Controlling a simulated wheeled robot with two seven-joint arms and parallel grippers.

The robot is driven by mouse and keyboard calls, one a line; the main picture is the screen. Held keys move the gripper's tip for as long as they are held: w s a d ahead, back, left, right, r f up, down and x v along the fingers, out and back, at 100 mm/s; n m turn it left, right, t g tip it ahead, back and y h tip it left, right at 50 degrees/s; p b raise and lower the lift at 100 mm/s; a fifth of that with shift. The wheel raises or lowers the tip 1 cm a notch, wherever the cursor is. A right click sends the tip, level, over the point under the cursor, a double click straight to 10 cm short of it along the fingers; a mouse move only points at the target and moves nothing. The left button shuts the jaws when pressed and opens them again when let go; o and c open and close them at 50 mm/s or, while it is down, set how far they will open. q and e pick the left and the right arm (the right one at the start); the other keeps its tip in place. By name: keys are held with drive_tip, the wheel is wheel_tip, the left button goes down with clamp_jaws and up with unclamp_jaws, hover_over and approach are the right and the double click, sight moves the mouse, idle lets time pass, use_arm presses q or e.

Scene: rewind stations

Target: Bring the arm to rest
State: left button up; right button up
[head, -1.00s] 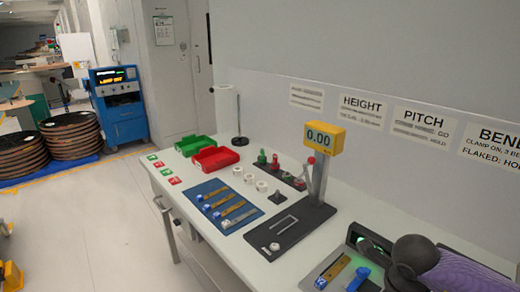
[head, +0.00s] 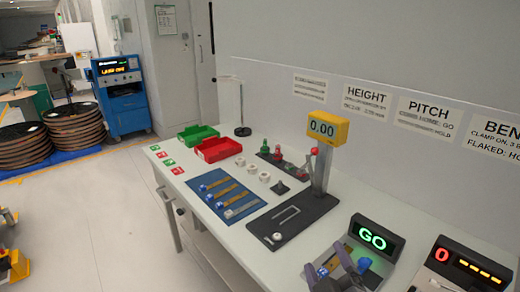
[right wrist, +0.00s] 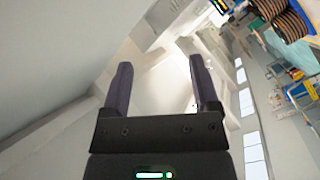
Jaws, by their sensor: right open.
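My right gripper (head: 328,263) shows at the bottom of the head view, in front of the station with the green GO display (head: 373,238). Its two dark purple fingers point up and are spread apart. In the right wrist view the same gripper (right wrist: 159,80) is open, with nothing between its fingers. Behind the fingers are blurred pale walls and floor. The gripper hides part of the GO station, and I cannot tell how far above it the gripper is. My left gripper is in neither view.
The white table (head: 225,235) holds a blue mat (head: 213,212) with strips, a black stand with a yellow 0.00 readout (head: 327,128), a red bin (head: 218,149) and a green bin (head: 197,135). A box with a red 0 (head: 442,255) stands at right. Open floor lies left.

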drive_tip(key=s+d+f+m+g+h, duration=0.4)
drive_tip(key=s+f+m+g, duration=0.2)
drive_tip(key=f, duration=0.3)
drive_tip(key=s+f+m+g+y, duration=0.25)
drive_tip(key=s+f+g, duration=0.6)
drive_tip(key=s, duration=0.55)
wheel_tip(320, 180, down, 18)
drive_tip(key=s+r+g, duration=0.1)
drive_tip(key=s+g, duration=0.1)
drive_tip(key=s+d+f+b, duration=0.1)
drive_tip(key=s+d+f, duration=0.2)
drive_tip(key=s+f, duration=0.8)
drive_tip(key=shift+s+f+g+h, duration=0.2)
drive_tip(key=shift+s+g+h, duration=0.2)
drive_tip(key=shift+s, duration=0.7)
drive_tip(key=shift+d, duration=0.15)
